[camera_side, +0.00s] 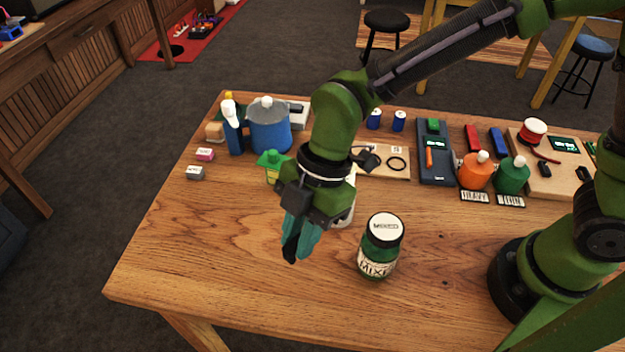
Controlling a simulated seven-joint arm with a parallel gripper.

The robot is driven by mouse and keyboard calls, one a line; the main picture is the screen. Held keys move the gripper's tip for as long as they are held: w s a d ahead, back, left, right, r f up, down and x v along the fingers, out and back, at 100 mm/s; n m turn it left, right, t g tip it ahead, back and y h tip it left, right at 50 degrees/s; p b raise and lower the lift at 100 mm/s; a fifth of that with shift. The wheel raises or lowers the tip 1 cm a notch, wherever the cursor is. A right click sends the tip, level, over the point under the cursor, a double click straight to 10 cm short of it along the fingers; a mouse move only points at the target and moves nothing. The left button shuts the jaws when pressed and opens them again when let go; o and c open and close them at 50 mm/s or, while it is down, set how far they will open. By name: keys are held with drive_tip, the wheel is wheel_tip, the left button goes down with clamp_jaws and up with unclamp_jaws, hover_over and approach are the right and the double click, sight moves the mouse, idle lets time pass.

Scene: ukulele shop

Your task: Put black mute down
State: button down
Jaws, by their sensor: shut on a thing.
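My gripper (294,246) points down over the front middle of the wooden table (190,270), with teal fingers. It is shut on a small black thing, which I take to be the black mute (290,249). The fingers hide part of the mute, so its full shape does not show. I cannot tell whether the mute touches the table or hangs a little above it. The table surface around and in front of my gripper is bare.
A green jar with a white-labelled lid (379,246) stands close right of my gripper. The table's front left is clear.

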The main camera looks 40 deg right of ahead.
drive_tip(key=shift+s+f+n+g, duration=0.1)
drive_tip(key=shift+s+n+g, duration=0.3)
drive_tip(key=shift+n, duration=0.4)
drive_tip(key=shift+s+f, duration=0.1)
drive_tip(key=shift+f, duration=0.25)
drive_tip(key=shift+n, duration=0.3)
wheel_tip(320, 180, down, 9)
drive_tip(key=shift+f, duration=0.2)
drive_tip(key=c, duration=1)
unclamp_jaws()
drive_tip(key=shift+o, duration=0.2)
drive_tip(key=shift+r, duration=0.2)
drive_tip(key=v, duration=1.2)
drive_tip(key=shift+a+f, duration=0.1)
